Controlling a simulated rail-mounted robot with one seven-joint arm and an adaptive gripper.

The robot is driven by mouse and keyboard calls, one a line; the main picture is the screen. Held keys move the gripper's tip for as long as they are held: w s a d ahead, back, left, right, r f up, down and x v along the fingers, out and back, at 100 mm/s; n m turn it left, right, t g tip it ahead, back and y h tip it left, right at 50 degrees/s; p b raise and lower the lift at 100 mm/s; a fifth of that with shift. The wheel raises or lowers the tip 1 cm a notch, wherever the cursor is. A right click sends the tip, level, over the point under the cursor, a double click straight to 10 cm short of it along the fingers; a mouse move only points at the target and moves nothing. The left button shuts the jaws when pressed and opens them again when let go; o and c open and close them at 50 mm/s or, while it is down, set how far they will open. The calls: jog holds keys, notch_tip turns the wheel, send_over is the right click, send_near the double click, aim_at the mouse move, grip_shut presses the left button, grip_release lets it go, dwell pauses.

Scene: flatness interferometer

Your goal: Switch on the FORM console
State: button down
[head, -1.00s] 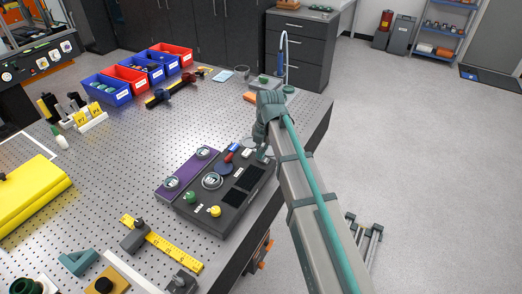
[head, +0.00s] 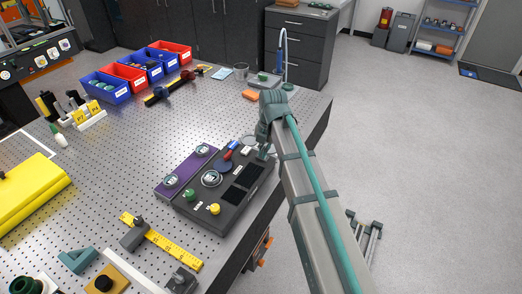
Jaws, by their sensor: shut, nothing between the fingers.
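A dark console (head: 226,210) lies on the perforated table. It has a green knob (head: 189,194), a yellow knob (head: 214,209), a round dial (head: 211,179), a red-handled lever (head: 230,151) and black panels. Its lettering is too small to read, so I cannot confirm it is the FORM console. My gripper (head: 264,153) is shut and empty, pointing down at the console's far right corner. The arm partly hides that corner, and I cannot tell whether the fingertips touch it.
A purple panel (head: 184,178) with two round dials adjoins the console's left side. A yellow ruler bar (head: 172,252) lies in front. Blue and red bins (head: 107,89) stand at the back left. An orange block (head: 250,95) lies beyond my gripper. The table's middle is largely clear.

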aim_at(268, 158)
jog(key=shift+r, duration=0.15)
jog(key=r+p, duration=0.2)
jog(key=r, duration=0.1)
jog(key=r+p, duration=0.1)
jog(key=shift+s+d+r, duration=0.15)
jog(key=shift+d+r, duration=0.1)
jog(key=shift+d+r+b, duration=0.1)
jog(key=shift+r+b, duration=0.2)
jog(key=shift+b, duration=0.35)
notch_tip(268, 158, up, 9)
jog(key=d+b, duration=0.1)
jog(key=b, duration=0.1)
jog(key=shift+s+f, duration=0.2)
jog(key=shift+s, duration=0.1)
jog(key=shift+w+a+f+b, duration=0.1)
jog(key=shift+f+b, duration=0.1)
jog(key=shift+b, duration=0.65)
jog(key=b, duration=0.5)
jog(key=shift+w+a+r, duration=0.25)
jog(key=shift+a+r, duration=0.1)
jog(key=shift+a, duration=0.05)
